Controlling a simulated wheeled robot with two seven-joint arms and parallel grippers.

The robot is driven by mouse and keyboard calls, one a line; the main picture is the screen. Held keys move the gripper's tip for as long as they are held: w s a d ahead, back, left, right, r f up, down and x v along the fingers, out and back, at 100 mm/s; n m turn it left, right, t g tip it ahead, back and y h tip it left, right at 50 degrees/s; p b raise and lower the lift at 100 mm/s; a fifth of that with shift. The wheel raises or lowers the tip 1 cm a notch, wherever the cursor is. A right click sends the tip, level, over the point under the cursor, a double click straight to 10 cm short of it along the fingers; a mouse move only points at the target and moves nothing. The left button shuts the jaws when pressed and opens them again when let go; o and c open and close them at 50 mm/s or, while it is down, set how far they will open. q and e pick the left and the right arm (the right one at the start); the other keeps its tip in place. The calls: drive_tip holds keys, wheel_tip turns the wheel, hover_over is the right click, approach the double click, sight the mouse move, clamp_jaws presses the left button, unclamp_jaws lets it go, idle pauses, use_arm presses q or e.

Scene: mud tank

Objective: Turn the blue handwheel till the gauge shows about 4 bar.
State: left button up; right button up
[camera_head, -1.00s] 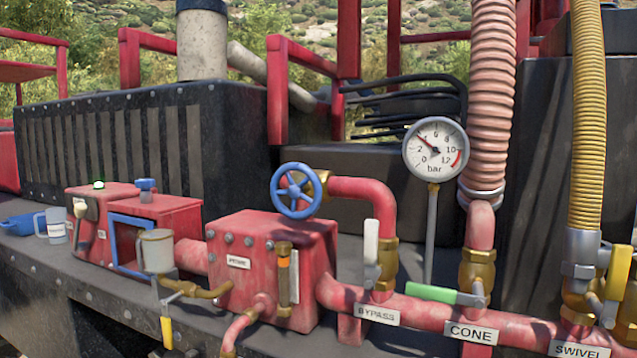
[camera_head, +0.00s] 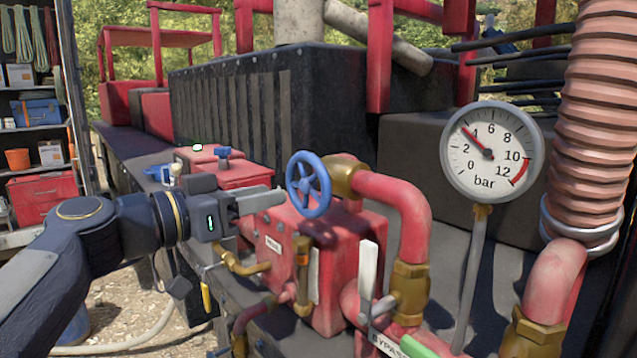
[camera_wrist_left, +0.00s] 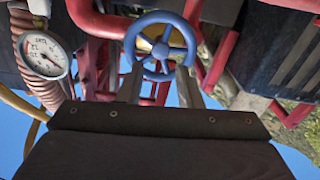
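The blue handwheel (camera_head: 309,184) has spokes and stands on a brass valve at the elbow of a red pipe. It also shows in the left wrist view (camera_wrist_left: 160,43). My left gripper (camera_head: 266,199) reaches in from the left, its fingers level with the wheel and close to its left side. In the left wrist view its two fingers (camera_wrist_left: 160,86) are apart, with the wheel beyond and between them. I cannot tell whether they touch the rim. The round white gauge (camera_head: 490,154) has its needle between 2 and 4, nearer 4. My right gripper is not in view.
A red pump block (camera_head: 320,270) sits below the wheel. A pink ribbed hose (camera_head: 607,120) rises at the right. Shelves (camera_head: 35,110) stand at the far left.

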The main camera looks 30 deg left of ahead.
sight(303, 187)
use_arm(q)
drive_tip(key=p+x, duration=0.2)
drive_tip(key=x, duration=0.5)
drive_tip(key=shift+f, duration=0.1)
drive_tip(key=shift+c, duration=0.3)
clamp_jaws()
drive_tip(key=b, duration=0.2)
drive_tip(key=m+b, duration=0.1)
drive_tip(key=b, duration=0.2)
drive_tip(key=shift+f+m, duration=0.25)
drive_tip(key=shift+m, duration=0.05)
drive_tip(key=shift+r, duration=0.25)
drive_tip(key=shift+o, duration=0.3)
unclamp_jaws()
drive_tip(key=shift+a, duration=0.1)
